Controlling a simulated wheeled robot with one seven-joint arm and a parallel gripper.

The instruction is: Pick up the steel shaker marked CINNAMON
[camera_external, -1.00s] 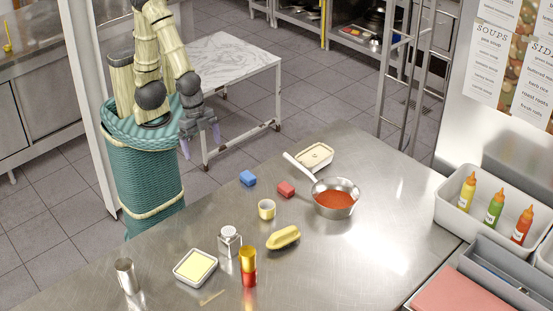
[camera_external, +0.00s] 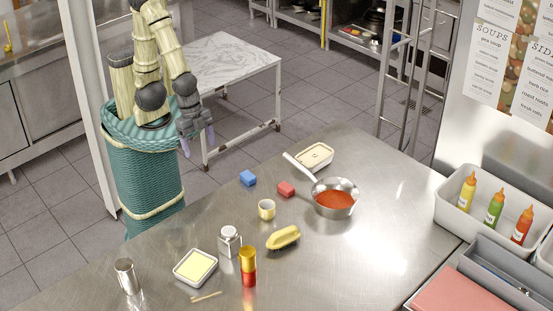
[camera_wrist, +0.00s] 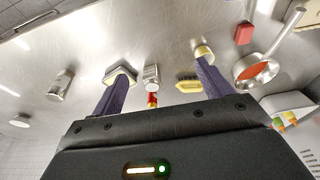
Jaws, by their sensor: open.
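Two steel containers stand on the steel counter (camera_external: 350,265), and I cannot read a CINNAMON mark on either. One is a plain steel cylinder (camera_external: 126,276) at the front left; it also shows in the wrist view (camera_wrist: 60,86). The other is a squarish silver shaker with a rounded top (camera_external: 229,242), between the butter tub and the yellow brush; it also shows in the wrist view (camera_wrist: 151,77). My gripper (camera_external: 198,144) is open and empty, beyond the counter's far left edge and well apart from both. Its two dark fingers (camera_wrist: 162,70) show in the wrist view.
Around the squarish shaker are a butter tub (camera_external: 194,268), a red-and-yellow bottle (camera_external: 248,267), a yellow brush (camera_external: 284,237) and a small cup (camera_external: 266,209). A long-handled pan of red sauce (camera_external: 335,197) stands farther right. Bare counter lies at the front right.

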